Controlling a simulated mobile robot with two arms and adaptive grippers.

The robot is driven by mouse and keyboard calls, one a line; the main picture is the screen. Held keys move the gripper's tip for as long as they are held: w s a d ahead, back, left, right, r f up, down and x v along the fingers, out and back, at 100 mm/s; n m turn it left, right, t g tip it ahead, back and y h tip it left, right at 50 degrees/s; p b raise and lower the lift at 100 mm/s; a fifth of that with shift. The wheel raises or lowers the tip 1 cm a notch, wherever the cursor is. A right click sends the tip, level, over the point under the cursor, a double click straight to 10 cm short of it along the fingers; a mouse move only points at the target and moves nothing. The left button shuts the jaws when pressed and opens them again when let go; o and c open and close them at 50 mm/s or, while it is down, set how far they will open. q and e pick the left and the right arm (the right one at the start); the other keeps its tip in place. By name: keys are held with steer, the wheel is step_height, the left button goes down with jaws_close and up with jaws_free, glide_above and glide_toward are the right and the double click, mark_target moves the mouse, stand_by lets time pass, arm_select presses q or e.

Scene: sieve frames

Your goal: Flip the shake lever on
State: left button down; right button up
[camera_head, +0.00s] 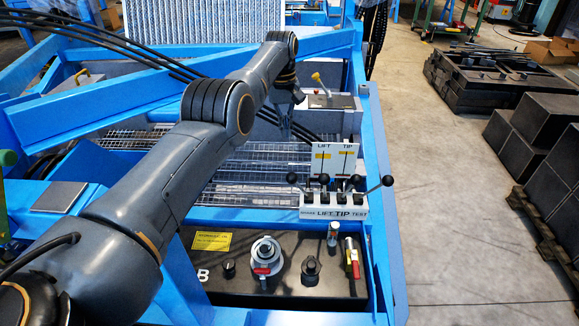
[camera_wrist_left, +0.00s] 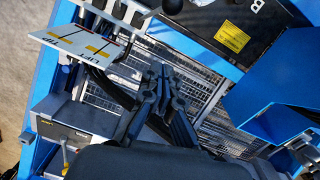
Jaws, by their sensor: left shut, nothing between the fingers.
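The lever bank (camera_head: 334,213) is a white block in the head view, labelled SHAKE, LIFT, TIP and TEST, with several black-knobbed levers. The shake lever (camera_head: 292,178) is leftmost, its knob leaning out to the left. A black knob at the top edge of the left wrist view (camera_wrist_left: 172,6) looks like the same lever. My left gripper (camera_head: 285,134) is shut and empty, behind and above the bank, over the wire mesh and apart from the levers. Its closed fingers show in the middle of the left wrist view (camera_wrist_left: 164,84). My right gripper is out of view.
A LIFT/TIP sign board (camera_head: 334,163) stands just behind the levers. A black panel (camera_head: 240,275) with knobs and a red-handled valve (camera_head: 265,256) lies in front. Blue frame rails surround the mesh (camera_head: 255,170). A grey box with a yellow-knobbed lever (camera_head: 318,80) is behind.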

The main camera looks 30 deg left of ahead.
arm_select(q)
steer(key=s+d+f+p, duration=0.3)
steer(key=f+p, duration=0.6)
steer(key=p, duration=0.3)
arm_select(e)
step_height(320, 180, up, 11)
arm_select(q)
steer(key=shift+s, duration=0.1)
